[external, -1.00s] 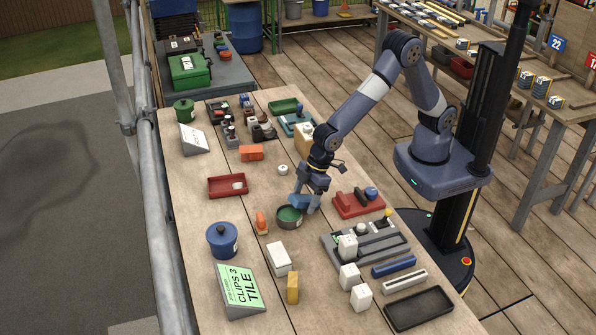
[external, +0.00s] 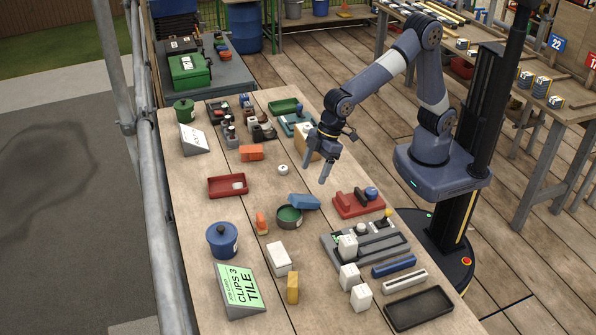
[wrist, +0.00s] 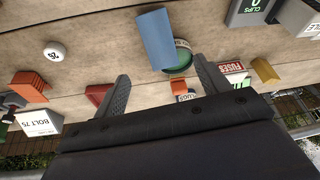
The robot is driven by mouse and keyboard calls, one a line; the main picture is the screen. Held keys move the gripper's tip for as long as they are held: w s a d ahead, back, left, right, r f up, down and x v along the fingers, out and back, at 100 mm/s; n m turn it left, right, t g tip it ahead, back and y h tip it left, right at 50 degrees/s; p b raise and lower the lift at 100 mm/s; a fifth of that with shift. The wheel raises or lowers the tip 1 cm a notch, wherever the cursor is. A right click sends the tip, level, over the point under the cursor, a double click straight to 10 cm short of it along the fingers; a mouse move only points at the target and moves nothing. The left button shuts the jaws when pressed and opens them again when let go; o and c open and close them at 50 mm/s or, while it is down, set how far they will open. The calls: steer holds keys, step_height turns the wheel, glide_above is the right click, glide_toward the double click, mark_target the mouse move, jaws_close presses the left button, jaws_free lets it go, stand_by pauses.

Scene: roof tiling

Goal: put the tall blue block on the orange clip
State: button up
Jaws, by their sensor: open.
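The tall blue block (external: 305,202) lies tilted at the edge of a round green-topped tin (external: 289,218), seemingly leaning on its rim. In the wrist view the block (wrist: 155,38) overlaps the tin (wrist: 181,60). A small orange piece (external: 262,223), perhaps the orange clip, stands just left of the tin; it also shows in the wrist view (wrist: 179,88). A wider orange block (external: 251,153) lies farther back, so I cannot tell surely which is the clip. My gripper (external: 317,181) is open and empty, above and behind the blue block.
A red tray (external: 228,196) is to the left and a red holder (external: 358,205) to the right. A blue lidded pot (external: 222,240), white box (external: 278,258) and yellow block (external: 293,288) stand in front. Bare wood lies between red tray and tin.

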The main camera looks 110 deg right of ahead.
mark_target(306, 198)
stand_by(0.4)
steer(key=shift+s+p+x, duration=0.2)
steer(key=shift+p+x, duration=0.05)
steer(key=shift+x, duration=2.45)
steer(key=shift+s+p+x, duration=0.2)
steer(key=shift+p+x, duration=0.05)
steer(key=shift+x, duration=2.45)
steer(key=shift+f, duration=0.15)
steer(key=shift+c, duration=0.3)
steer(key=c, duration=1.1)
step_height(306, 198, up, 10)
steer(key=shift+b, duration=0.35)
steer(key=s+d+f, duration=0.2)
steer(key=s+d, duration=0.1)
steer(key=d, duration=0.1)
steer(key=s+d+f+m, duration=0.1)
steer(key=s+d+f, duration=0.1)
steer(key=s+d, duration=0.1)
steer(key=s+d+f+m, duration=0.1)
steer(key=s+d+f, duration=0.1)
steer(key=s+d, duration=0.2)
steer(key=shift+s+d+f+h, duration=0.2)
steer(key=shift+s+d+h, duration=0.05)
steer(key=shift+d+h, duration=0.15)
